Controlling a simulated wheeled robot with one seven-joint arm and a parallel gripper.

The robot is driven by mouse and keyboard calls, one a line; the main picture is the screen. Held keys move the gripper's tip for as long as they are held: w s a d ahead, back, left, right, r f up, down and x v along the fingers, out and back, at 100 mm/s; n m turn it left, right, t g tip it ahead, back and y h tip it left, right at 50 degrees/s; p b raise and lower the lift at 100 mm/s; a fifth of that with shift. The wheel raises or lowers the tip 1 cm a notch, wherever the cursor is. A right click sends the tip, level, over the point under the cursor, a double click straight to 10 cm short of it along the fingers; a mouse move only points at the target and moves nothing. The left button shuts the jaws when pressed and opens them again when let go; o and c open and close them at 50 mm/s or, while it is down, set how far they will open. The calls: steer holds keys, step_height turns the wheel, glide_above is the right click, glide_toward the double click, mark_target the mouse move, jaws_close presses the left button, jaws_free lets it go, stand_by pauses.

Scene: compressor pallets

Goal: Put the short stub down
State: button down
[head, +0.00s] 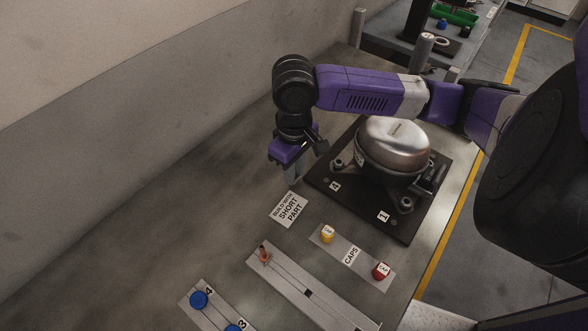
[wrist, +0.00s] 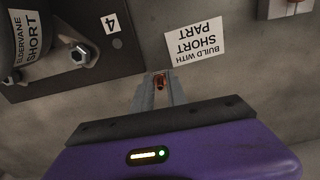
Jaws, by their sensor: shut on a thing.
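My gripper (head: 293,180) points down over the bench, left of the compressor's black plate (head: 393,226). In the wrist view its two fingers (wrist: 160,92) are shut on a small copper-coloured stub (wrist: 158,80), whose end shows between the fingertips. In the head view the stub is hidden by the fingers. The stub is close to the card reading "BUILD WITH SHORT PART" (head: 289,209), which also shows in the wrist view (wrist: 197,47). I cannot tell whether the stub touches the bench.
The silver compressor (head: 395,145) stands on the plate. In front lie a strip with a yellow cap (head: 327,234) and a red cap (head: 381,270), a long rack holding a copper piece (head: 264,254), and a strip with blue caps (head: 199,299). The bench left of my gripper is bare.

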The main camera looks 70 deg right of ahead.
steer(key=shift+f, duration=0.15)
steer(key=c, duration=1.3)
jaws_free()
step_height(320, 180, up, 12)
steer(key=shift+r+p, duration=0.2)
steer(key=shift+p, duration=0.2)
steer(key=shift+s, duration=0.15)
